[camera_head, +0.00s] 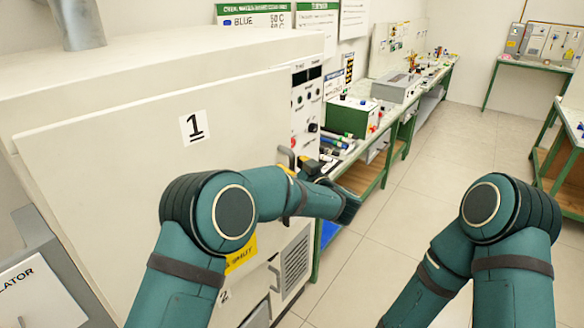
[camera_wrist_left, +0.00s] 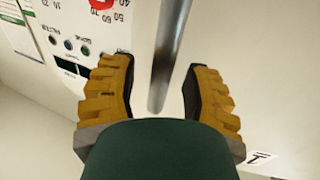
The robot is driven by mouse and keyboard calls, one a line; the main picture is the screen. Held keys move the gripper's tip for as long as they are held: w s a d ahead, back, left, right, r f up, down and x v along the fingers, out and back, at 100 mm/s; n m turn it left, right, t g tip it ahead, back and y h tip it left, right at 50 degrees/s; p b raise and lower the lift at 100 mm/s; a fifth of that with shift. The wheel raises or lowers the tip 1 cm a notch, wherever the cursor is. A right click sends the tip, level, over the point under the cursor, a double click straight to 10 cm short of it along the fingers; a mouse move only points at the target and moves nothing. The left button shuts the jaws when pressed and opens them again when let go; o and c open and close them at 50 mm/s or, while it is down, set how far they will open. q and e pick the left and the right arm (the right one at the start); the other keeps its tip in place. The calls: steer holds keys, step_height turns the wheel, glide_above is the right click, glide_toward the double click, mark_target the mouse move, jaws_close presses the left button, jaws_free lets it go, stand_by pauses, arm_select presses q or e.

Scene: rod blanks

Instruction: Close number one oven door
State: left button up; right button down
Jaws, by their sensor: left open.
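The number one oven door (camera_head: 120,180) is a large cream panel with a black "1" label (camera_head: 192,127). It stands at or close to the oven front; I cannot tell whether it is flush. Its metal handle (camera_head: 286,156) is at the right edge. My left gripper (camera_head: 298,167) is at that handle, partly hidden by its own wrist. In the left wrist view the handle bar (camera_wrist_left: 168,50) runs between the two open yellow-and-black fingers, with space on both sides. My right arm shows at the lower right, but its gripper is out of frame.
A control panel (camera_head: 306,105) with knobs is just right of the door. A lower unit labelled "2" with a vent (camera_head: 295,262) is below. A green-framed bench (camera_head: 375,150) with equipment runs along the wall. The tiled floor (camera_head: 425,200) to the right is clear.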

arm_select(q)
jaws_close()
steer(key=x, duration=0.2)
steer(key=p+x, duration=0.1)
steer(key=x, duration=0.2)
steer(key=a+x, duration=0.1)
steer(key=x, duration=0.2)
steer(key=shift+s+a+f+p, duration=0.1)
steer(key=shift+s+a+p, duration=0.05)
steer(key=shift+s+p, duration=0.2)
jaws_free()
steer(key=shift+s+a, duration=0.15)
steer(key=shift+d, duration=0.2)
steer(key=v, duration=1.1)
steer(key=shift+s+d, duration=0.2)
steer(key=shift+s, duration=0.1)
